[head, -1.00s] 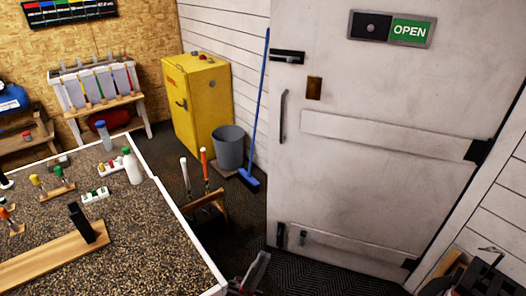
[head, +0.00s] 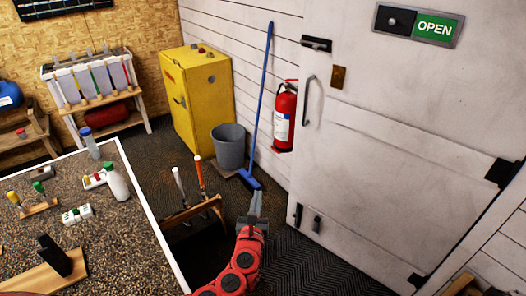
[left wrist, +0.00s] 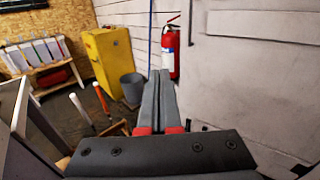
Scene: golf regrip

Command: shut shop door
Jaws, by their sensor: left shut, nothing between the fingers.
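The white shop door (head: 400,140) fills the right of the head view. It has a grey pull handle (head: 309,101) near its left edge and black hinges at its right. A green OPEN sign (head: 419,24) is on its upper part. The door also shows at the right of the left wrist view (left wrist: 250,80). My left gripper (head: 257,195) is shut and empty, just left of the door's lower left edge in the head view; its fingers also show in the left wrist view (left wrist: 160,75). I see no contact with the door. My right gripper is not in view.
A red fire extinguisher (head: 285,118) hangs on the wall left of the door edge. A blue broom (head: 263,95), grey bucket (head: 228,146) and yellow cabinet (head: 195,98) stand further left. A club stand (head: 190,212) and workbench (head: 115,235) are left of my arm.

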